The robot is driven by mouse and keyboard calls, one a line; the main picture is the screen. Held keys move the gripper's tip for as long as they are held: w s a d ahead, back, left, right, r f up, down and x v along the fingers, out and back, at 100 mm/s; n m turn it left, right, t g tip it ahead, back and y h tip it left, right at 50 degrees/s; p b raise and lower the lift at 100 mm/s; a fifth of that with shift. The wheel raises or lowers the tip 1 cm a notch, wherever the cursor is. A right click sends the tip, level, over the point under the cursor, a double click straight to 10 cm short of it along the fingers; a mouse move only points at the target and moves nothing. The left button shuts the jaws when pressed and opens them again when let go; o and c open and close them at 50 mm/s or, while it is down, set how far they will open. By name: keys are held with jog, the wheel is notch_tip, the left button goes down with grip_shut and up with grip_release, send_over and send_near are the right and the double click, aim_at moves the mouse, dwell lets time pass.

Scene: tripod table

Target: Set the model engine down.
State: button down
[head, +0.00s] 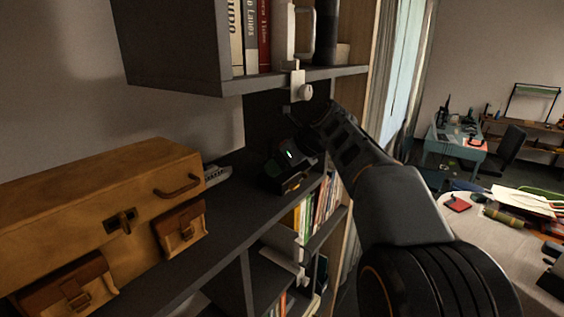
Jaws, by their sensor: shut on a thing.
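My gripper (279,169) is at the far end of the dark shelf top (215,215), in the middle of the head view. It is shut on a small dark thing with a brassy edge, which looks like the model engine (293,183). The gripper covers much of it, and its shape is hard to make out in the shadow. It is at or just above the shelf surface; I cannot tell whether it touches.
A tan leather case (110,200) fills the shelf's left part. An upper shelf (180,85) with books hangs above. Books (318,212) stand below. A round table (520,238) with several items is at right.

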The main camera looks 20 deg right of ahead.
jog(key=shift+c, duration=0.6)
grip_release()
jog(key=shift+f, duration=0.1)
jog(key=shift+s+d+r, duration=0.1)
jog(key=shift+s+r, duration=0.05)
jog(key=shift+r, duration=0.15)
jog(key=v, duration=0.4)
jog(key=shift+s+d+r, duration=0.15)
jog(key=shift+d+r, duration=0.05)
jog(key=s+d+b, duration=0.4)
jog(key=s+d, duration=0.3)
jog(key=s, duration=0.3)
jog(key=s+a+f+n+g+h, duration=0.1)
jog(key=s+a+f+n, duration=0.2)
jog(key=f+n, duration=0.5)
jog(key=s+a+f+n+h, duration=0.2)
jog(key=s+a+f+n, duration=0.1)
jog(key=f+n, duration=0.6)
jog(key=s+a+f+n+g+h, duration=0.1)
jog(key=s+a+f+n+h, duration=0.1)
jog(key=a+f+n, duration=0.3)
notch_tip(320, 180, down, 4)
jog(key=s+n, duration=0.1)
jog(key=n, duration=0.5)
jog(key=shift+s+a+n+g, duration=0.2)
jog(key=shift+n+g, duration=0.1)
jog(key=shift+n, duration=0.1)
